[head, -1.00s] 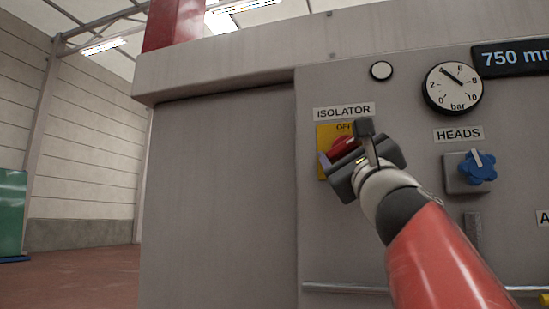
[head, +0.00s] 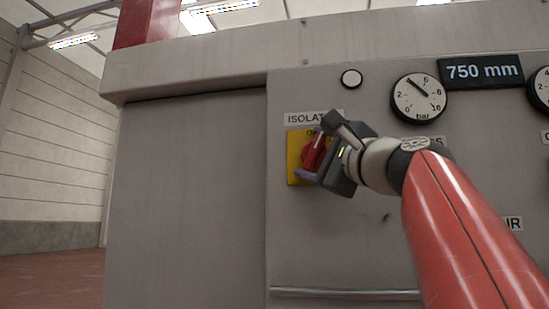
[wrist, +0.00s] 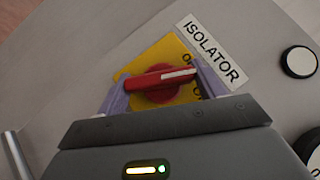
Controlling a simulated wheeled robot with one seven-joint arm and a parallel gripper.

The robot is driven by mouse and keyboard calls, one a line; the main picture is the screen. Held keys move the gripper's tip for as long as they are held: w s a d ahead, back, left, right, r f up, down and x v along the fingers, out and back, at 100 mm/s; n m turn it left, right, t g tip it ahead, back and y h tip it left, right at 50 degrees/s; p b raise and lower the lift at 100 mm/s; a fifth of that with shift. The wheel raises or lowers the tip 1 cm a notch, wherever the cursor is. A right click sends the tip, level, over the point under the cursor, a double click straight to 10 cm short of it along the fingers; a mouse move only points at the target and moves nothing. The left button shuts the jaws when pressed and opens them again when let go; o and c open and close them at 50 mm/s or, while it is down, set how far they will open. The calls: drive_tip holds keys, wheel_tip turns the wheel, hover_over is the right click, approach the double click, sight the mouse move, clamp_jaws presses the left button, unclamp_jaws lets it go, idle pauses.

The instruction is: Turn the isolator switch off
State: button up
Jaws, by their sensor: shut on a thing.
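The isolator switch is a red rotary handle (head: 314,152) on a yellow plate (head: 293,172), under a white ISOLATOR label (head: 300,118) on the grey machine panel. The handle also shows in the wrist view (wrist: 160,82), with a white stripe along one end. My gripper (head: 314,150) is at the switch, its two pale purple fingers on either side of the handle; it also shows in the wrist view (wrist: 160,86). It is shut on the handle. In the head view the gripper hides part of the plate and its lettering. The handle looks tilted, near upright, in the head view.
A pressure gauge (head: 418,98), a white round button (head: 351,79) and a 750 mm display (head: 482,71) are on the panel to the right. A rail (head: 345,293) runs along the panel below. The panel left of the switch is bare.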

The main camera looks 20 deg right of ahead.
drive_tip(key=n+g, duration=0.2)
drive_tip(key=n, duration=0.1)
drive_tip(key=shift+r+y, duration=0.2)
drive_tip(key=shift+y, duration=0.2)
drive_tip(key=shift+o, duration=0.5)
drive_tip(key=shift+r+n+g, duration=0.35)
drive_tip(key=shift+n+g, duration=0.25)
drive_tip(key=shift+a+f+g, duration=0.1)
drive_tip(key=shift+f+g, duration=0.2)
drive_tip(key=shift+c, duration=0.5)
drive_tip(key=o, duration=1)
drive_tip(key=shift+f, duration=0.1)
drive_tip(key=shift+c, duration=0.2)
drive_tip(key=shift+s, duration=0.1)
